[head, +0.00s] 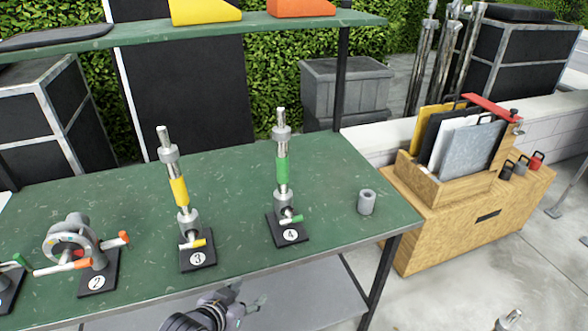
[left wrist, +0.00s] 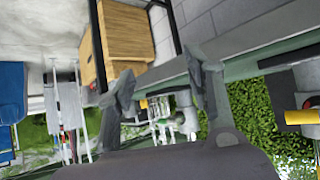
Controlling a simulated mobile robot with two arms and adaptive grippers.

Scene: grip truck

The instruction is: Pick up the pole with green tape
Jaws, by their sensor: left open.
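The pole with green tape (head: 282,170) stands upright in the black base marked 4 (head: 289,234) on the green table. A short green-ended handle (head: 291,220) sticks out low on its holder. My left gripper (head: 252,306) is at the bottom of the head view, at the table's front edge, below and in front of the pole and apart from it. Its two fingers are spread and empty in the left wrist view (left wrist: 160,90). That view is tilted, and I cannot pick out the green tape there for certain. My right gripper does not show.
The yellow-taped pole (head: 179,190) stands in base 3, left of the green one. A valve wheel (head: 72,240) is further left. A grey cylinder (head: 366,202) stands to the right. A wooden cabinet (head: 450,225) is beyond the table. A shelf (head: 200,30) runs behind.

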